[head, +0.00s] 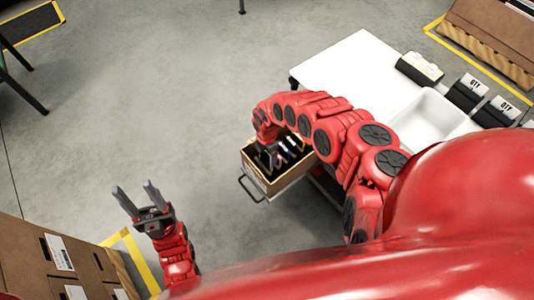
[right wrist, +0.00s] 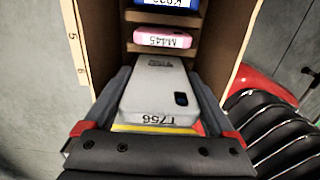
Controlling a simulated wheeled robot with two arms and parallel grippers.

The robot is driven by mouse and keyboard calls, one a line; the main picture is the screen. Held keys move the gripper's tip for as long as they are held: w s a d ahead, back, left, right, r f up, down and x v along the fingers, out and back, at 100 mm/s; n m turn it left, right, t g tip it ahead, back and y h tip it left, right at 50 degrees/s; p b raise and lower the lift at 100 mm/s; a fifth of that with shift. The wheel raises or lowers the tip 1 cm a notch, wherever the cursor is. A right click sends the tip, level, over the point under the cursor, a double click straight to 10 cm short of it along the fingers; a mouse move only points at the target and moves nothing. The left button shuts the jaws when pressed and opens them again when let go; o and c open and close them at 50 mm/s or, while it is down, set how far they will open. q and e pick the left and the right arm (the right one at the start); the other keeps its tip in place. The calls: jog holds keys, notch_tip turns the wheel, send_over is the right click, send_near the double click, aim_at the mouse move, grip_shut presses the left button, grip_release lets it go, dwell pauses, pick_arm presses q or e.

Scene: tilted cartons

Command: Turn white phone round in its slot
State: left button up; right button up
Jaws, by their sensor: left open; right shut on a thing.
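The white phone (right wrist: 158,85) fills the middle of the right wrist view, with a label reading T756 on its near edge and a dark camera patch. My right gripper (right wrist: 158,98) is shut on it, a grey finger along each side. The phone is at the carton (right wrist: 219,40); whether its lower part sits inside the slot I cannot tell. In the head view the carton (head: 254,170) stands tilted, and my right arm reaches into it, hiding much of the inside. My left gripper (head: 138,200) is open and empty above the floor, far left of the carton.
A pink phone (right wrist: 162,38) and a blue phone (right wrist: 166,4) sit in neighbouring slots. A yellow edge (right wrist: 155,129) shows just below the white phone. A white table (head: 345,68) with a white tray (head: 428,115) stands right of the carton. Stacked cartons (head: 30,255) are at lower left.

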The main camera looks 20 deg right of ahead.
jog(key=shift+f+b, duration=3.15)
jog(key=shift+f, duration=0.6)
jog(key=shift+f, duration=0.25)
jog(key=o, duration=0.9)
jog(key=shift+o, duration=0.2)
notch_tip(320, 180, up, 18)
jog(key=p, duration=0.5)
jog(key=shift+f, duration=0.25)
